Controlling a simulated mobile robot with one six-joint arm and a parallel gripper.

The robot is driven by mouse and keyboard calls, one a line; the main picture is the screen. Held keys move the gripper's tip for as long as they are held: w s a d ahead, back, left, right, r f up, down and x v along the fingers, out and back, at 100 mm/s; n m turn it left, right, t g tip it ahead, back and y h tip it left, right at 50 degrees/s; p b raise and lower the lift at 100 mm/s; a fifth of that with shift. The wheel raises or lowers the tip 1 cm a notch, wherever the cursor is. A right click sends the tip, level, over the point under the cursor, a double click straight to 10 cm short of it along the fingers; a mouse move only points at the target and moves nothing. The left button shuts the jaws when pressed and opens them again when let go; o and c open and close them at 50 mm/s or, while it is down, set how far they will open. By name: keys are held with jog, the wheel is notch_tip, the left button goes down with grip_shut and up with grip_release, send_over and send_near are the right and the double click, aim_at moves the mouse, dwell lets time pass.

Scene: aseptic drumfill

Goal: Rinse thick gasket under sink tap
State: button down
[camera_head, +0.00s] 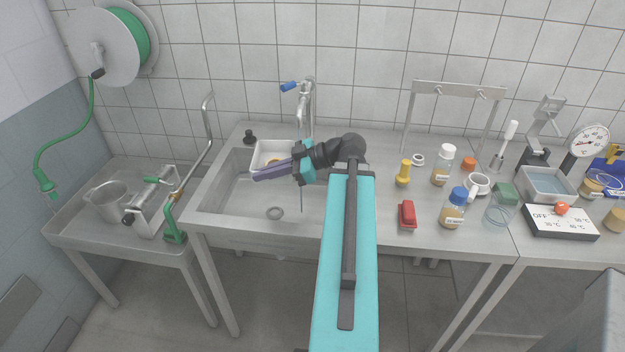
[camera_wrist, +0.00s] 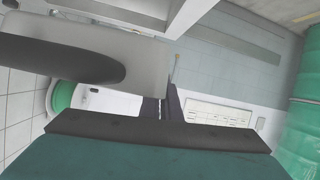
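My gripper (camera_head: 256,177) reaches left over the sink basin (camera_head: 237,196), in front of the tap (camera_head: 306,108) and close to it. Its long dark fingers look close together, side on. In the wrist view the fingers (camera_wrist: 164,108) stand close side by side, and I cannot tell if they touch or grip something thin. No thick gasket can be made out at the fingers. A white tub (camera_head: 262,150) stands at the back of the basin with something yellow-orange inside, partly hidden by my gripper. A small white ring (camera_head: 418,159) lies on the counter to the right; I cannot tell what it is.
A red block (camera_head: 407,214), a yellow-capped item (camera_head: 403,173), bottles and a white mug (camera_head: 477,186) stand on the right counter. A steel rack (camera_head: 456,90) stands behind them. A side table with a pot (camera_head: 108,201) is at left. The basin's front is clear around the drain (camera_head: 275,213).

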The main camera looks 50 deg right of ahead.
jog(key=s+d+m+t+h+b, duration=0.1)
jog(key=s+d+b, duration=0.1)
jog(key=s+d, duration=0.6)
jog(key=shift+s+f, duration=0.15)
jog(key=shift+s, duration=1.1)
jog(key=shift+w, duration=0.2)
jog(key=shift+w+d+p, duration=0.55)
jog(key=shift+w+p, duration=0.05)
jog(key=shift+w, duration=1.3)
jog(key=shift+w+d+p, duration=0.5)
jog(key=shift+w+p, duration=0.1)
jog(key=shift+w, duration=1.25)
jog(key=shift+w+d+p, duration=0.55)
jog(key=shift+w+p, duration=0.05)
jog(key=shift+w, duration=1.3)
jog(key=shift+s, duration=0.1)
jog(key=shift+s+a+f+b, duration=0.1)
jog(key=shift+s+a+b, duration=0.15)
jog(key=shift+s, duration=0.3)
jog(key=shift+s+a+b, duration=0.1)
jog(key=shift+s+b, duration=0.25)
jog(key=shift+s, duration=0.2)
jog(key=s+a+b, duration=0.2)
jog(key=s, duration=0.7)
jog(key=shift+s+a+b, duration=0.15)
jog(key=shift+a+b, duration=0.1)
jog(key=shift+b, duration=0.15)
